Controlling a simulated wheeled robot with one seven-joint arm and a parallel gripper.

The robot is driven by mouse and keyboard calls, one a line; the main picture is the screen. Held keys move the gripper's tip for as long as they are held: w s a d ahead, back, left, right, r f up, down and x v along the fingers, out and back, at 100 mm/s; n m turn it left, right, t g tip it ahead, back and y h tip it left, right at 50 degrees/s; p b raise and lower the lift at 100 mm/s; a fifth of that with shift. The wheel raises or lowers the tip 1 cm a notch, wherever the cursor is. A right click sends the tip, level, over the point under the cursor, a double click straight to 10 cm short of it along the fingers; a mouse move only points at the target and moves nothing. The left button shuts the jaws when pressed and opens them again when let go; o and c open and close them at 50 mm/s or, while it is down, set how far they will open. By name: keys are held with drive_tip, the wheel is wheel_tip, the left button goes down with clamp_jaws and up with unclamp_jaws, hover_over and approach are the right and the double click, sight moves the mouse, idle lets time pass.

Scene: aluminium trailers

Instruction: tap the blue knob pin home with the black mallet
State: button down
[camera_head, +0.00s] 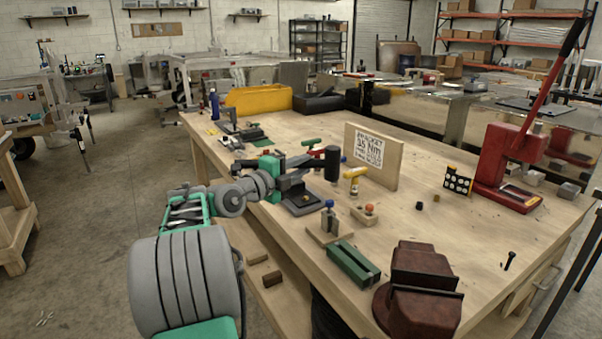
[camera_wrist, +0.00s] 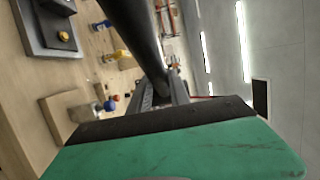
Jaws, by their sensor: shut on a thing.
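My gripper (camera_head: 292,178) is shut on the black mallet (camera_head: 331,163), held above the workbench. The mallet's dark cylindrical head is just right of the gripper and looks upright. In the wrist view the mallet (camera_wrist: 135,35) is a large dark cylinder crossing the top, hiding part of the bench. The blue knob pin (camera_head: 329,204) stands in a grey metal block on a wooden base, below and in front of the mallet head, apart from it. The blue knob also shows in the wrist view (camera_wrist: 110,104). How deep the pin sits is too small to tell.
An orange knob (camera_head: 370,208) and a yellow T-handle (camera_head: 355,174) stand on blocks nearby. A dark plate (camera_head: 301,203) lies below the gripper. A wooden sign board (camera_head: 375,155) stands behind. A green block (camera_head: 353,262) and a brown vise (camera_head: 418,290) are in front; a red press (camera_head: 505,160) is right.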

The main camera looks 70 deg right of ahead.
drive_tip(key=shift+a+f+b, duration=0.1)
drive_tip(key=shift+f+b, duration=0.05)
drive_tip(key=shift+b, duration=1.05)
wheel_tip(320, 180, down, 4)
drive_tip(key=b, duration=0.6)
drive_tip(key=shift+f, duration=0.25)
wheel_tip(320, 180, down, 5)
drive_tip(key=b, duration=0.6)
drive_tip(key=shift+r, duration=0.1)
wheel_tip(320, 180, up, 5)
drive_tip(key=shift+w+f, duration=0.1)
drive_tip(key=shift+f, duration=0.1)
